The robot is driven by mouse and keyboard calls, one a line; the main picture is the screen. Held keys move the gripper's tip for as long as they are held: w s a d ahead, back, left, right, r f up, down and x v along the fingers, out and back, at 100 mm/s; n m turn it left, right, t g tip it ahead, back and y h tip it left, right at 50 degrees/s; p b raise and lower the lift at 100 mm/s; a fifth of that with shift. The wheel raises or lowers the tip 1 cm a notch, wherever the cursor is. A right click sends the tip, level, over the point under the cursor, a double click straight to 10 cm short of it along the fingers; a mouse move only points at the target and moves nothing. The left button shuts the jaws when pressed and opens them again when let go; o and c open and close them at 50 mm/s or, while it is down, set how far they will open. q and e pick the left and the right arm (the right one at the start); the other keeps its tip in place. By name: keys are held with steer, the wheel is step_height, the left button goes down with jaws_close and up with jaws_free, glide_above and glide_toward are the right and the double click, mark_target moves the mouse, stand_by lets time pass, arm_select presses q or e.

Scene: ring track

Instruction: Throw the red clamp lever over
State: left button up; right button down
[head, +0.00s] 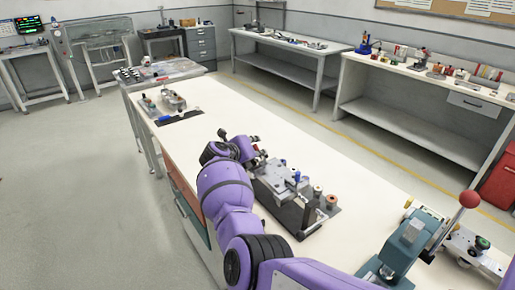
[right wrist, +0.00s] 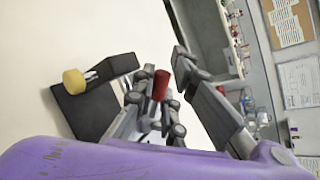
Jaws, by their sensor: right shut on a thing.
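My right gripper (head: 249,141) is over the long white bench, at the far left end of a grey fixture (head: 272,180) on a dark plate. In the right wrist view a red cylindrical grip (right wrist: 160,85), which looks like the red clamp lever, stands between the dark finger parts. The gripper is shut on it. The grip's lower end and the lever's pivot are hidden by finger parts. In the head view my arm and gripper hide the lever. My left gripper is in neither view.
A teal press (head: 405,245) with a red ball handle (head: 469,199) stands at the near right. Small round parts (head: 331,201) sit at the fixture's near end. A dark mat with parts (head: 180,117) lies farther along the bench.

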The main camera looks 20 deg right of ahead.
steer(key=shift+w+a+f, duration=0.15)
steer(key=shift+f, duration=0.05)
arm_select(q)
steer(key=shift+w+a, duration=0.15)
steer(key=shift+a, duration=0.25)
arm_select(e)
steer(key=shift+f+n+g, duration=0.1)
steer(key=shift+n+g, duration=0.3)
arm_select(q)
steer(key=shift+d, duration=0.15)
arm_select(e)
steer(key=c, duration=1.8)
jaws_free()
steer(key=shift+f, duration=0.1)
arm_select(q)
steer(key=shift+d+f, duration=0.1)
arm_select(e)
steer(key=v, duration=0.8)
